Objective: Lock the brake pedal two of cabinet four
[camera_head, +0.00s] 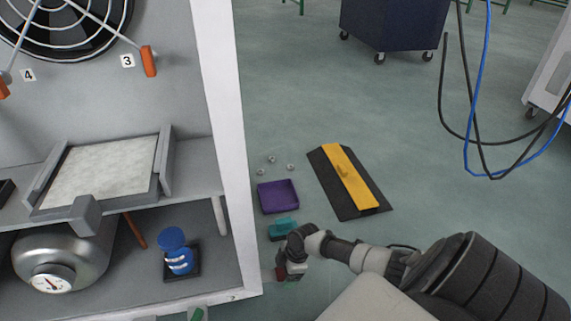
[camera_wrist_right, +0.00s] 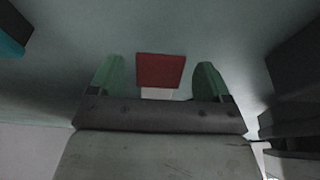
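My right gripper (camera_head: 291,268) is low beside the right side of the cabinet (camera_head: 222,120). In the right wrist view its two green fingers are spread apart. A flat red piece (camera_wrist_right: 160,70) with a pale part below it shows between the fingers, with a gap on each side. A small dark red patch (camera_head: 280,274) shows beside the gripper in the head view; it may be the same piece. I cannot tell whether it is a brake pedal. A small green piece (camera_head: 197,314) at the bottom edge may be my left gripper's tip; the rest is cut off.
A teal block (camera_head: 283,229), a purple tray (camera_head: 278,197) and several small round pieces lie near the cabinet. A black and yellow ramp (camera_head: 350,180) lies farther right. Inside the cabinet are a metal tank (camera_head: 62,258) and a blue part (camera_head: 176,252). Cables hang upper right.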

